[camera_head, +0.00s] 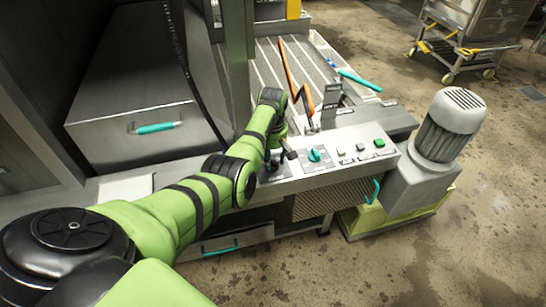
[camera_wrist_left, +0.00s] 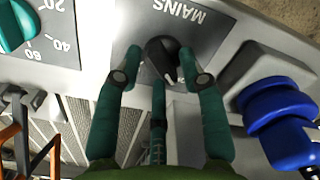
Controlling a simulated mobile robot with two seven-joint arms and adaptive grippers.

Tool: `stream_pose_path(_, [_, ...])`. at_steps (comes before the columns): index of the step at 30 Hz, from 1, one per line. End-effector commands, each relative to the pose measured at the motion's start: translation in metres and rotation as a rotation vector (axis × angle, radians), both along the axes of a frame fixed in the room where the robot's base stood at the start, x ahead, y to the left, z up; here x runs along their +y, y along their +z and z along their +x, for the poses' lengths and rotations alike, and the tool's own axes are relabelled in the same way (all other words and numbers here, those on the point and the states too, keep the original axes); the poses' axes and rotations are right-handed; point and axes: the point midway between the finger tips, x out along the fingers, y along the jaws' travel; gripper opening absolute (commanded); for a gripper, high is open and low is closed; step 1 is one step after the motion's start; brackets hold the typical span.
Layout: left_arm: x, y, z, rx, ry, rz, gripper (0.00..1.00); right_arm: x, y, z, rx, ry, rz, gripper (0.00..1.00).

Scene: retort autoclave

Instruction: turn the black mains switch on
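The black mains switch (camera_wrist_left: 163,58) is a rotary knob with a white pointer mark on a dark grey plate lettered MAINS. In the left wrist view the lettering is upside down. My left gripper (camera_wrist_left: 160,62) is open, with one teal finger on each side of the knob and a third finger below it in the picture. The right-hand finger looks close to the knob; I cannot tell whether it touches. The left-hand finger shows a gap. In the head view my left gripper (camera_head: 277,160) is over the left end of the control panel (camera_head: 335,170) and largely hides the switch. My right gripper is not in view.
A teal dial (camera_wrist_left: 15,25) with numbers sits beside the switch and also shows in the head view (camera_head: 315,155). A blue knob-like part (camera_wrist_left: 278,105) is on the other side. A green button (camera_head: 379,143) and a grey motor (camera_head: 450,122) are farther right.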

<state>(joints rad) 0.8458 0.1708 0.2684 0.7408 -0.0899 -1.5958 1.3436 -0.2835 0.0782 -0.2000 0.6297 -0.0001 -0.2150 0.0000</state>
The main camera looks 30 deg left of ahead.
Motion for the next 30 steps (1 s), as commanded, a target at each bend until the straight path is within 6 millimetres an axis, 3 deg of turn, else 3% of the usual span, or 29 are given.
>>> stream_pose_path(1, [0.0, 0.0, 0.0, 0.0, 0.0, 0.0, 0.1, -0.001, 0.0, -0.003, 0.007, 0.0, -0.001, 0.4])
stream_pose_path(2, [0.0, 0.0, 0.0, 0.0, 0.0, 0.0, 0.0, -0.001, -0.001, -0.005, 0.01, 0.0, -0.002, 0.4])
stream_pose_path(11, [0.0, 0.0, 0.0, 0.0, -0.007, 0.0, 0.0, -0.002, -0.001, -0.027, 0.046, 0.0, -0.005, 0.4])
stream_pose_path(20, [-0.001, 0.002, 0.0, 0.002, -0.12, -0.001, 0.0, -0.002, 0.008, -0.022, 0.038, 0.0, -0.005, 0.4])
stream_pose_path(30, [-0.002, 0.002, -0.001, 0.003, -0.414, -0.001, 0.0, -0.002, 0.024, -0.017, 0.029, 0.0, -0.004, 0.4])
